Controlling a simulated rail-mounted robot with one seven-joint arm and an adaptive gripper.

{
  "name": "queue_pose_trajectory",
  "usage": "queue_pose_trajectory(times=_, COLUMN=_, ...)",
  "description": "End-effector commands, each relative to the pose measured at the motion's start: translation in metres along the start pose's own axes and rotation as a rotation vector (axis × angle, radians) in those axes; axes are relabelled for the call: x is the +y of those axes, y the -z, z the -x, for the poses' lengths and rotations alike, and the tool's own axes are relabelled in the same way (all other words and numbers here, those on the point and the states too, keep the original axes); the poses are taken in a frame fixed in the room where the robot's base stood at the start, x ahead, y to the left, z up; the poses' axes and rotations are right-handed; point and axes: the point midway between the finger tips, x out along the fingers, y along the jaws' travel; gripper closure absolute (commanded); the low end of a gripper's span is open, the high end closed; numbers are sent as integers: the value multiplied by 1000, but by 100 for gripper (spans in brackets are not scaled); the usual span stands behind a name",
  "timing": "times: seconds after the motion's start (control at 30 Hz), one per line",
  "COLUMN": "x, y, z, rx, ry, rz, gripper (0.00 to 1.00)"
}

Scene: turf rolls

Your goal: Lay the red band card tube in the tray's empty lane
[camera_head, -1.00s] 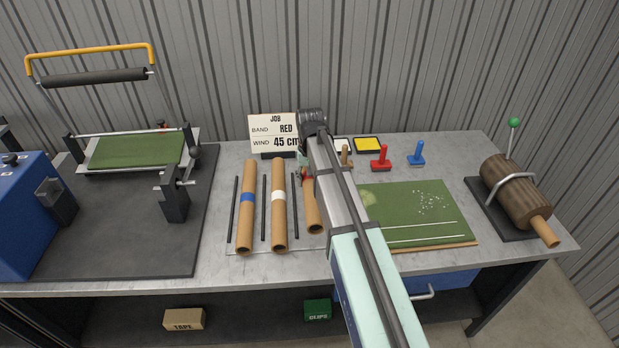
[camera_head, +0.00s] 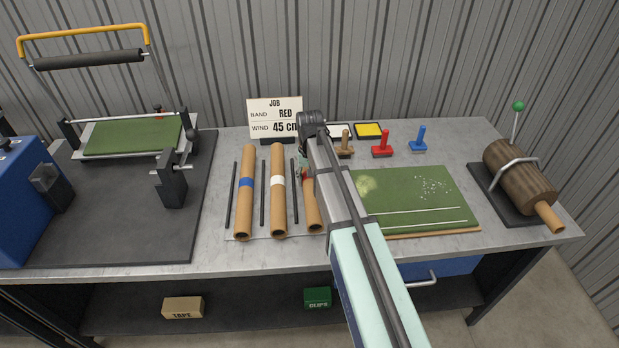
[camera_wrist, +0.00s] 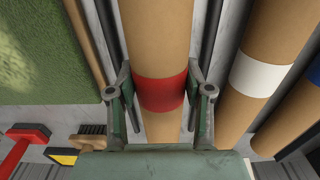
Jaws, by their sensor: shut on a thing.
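The red band card tube (camera_wrist: 157,40) is a brown tube with a red band, and my gripper (camera_wrist: 161,105) is shut around it at the band in the wrist view. In the head view the tube (camera_head: 314,215) lies in the right lane of the tray (camera_head: 262,237), to the right of the white band tube (camera_head: 278,215); my arm hides part of it. The blue band tube (camera_head: 245,205) lies in the left lane. Dark divider rods separate the lanes. I cannot tell whether the red band tube rests fully on the tray.
A green turf mat (camera_head: 410,195) lies close right of the tray. A red-handled tool (camera_head: 382,146), a brush (camera_head: 345,146) and a blue-handled tool (camera_head: 418,142) stand behind it. The job card (camera_head: 274,115) stands behind the tray, reading RED and 45 cm.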

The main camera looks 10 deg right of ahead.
Motion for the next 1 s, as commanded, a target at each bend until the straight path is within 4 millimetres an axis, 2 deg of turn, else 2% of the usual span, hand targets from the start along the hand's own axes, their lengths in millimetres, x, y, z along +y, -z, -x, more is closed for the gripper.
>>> queue_pose_trajectory(times=0.13, x=0, y=0, z=0, rx=0, ry=0, rz=0, gripper=92)
queue_pose_trajectory(times=0.17, x=0, y=0, z=0, rx=0, ry=0, rz=0, gripper=42)
queue_pose_trajectory(times=0.2, x=0, y=0, z=0, rx=0, ry=0, rz=0, gripper=28)
queue_pose_trajectory(times=0.23, x=0, y=0, z=0, rx=0, ry=0, rz=0, gripper=20)
queue_pose_trajectory(times=0.67, x=0, y=0, z=5, rx=1, ry=0, rz=0, gripper=20)
queue_pose_trajectory(times=0.87, x=0, y=1, z=32, rx=2, ry=0, rz=0, gripper=20)
queue_pose_trajectory(times=1.0, x=0, y=1, z=59, rx=3, ry=0, rz=0, gripper=20)
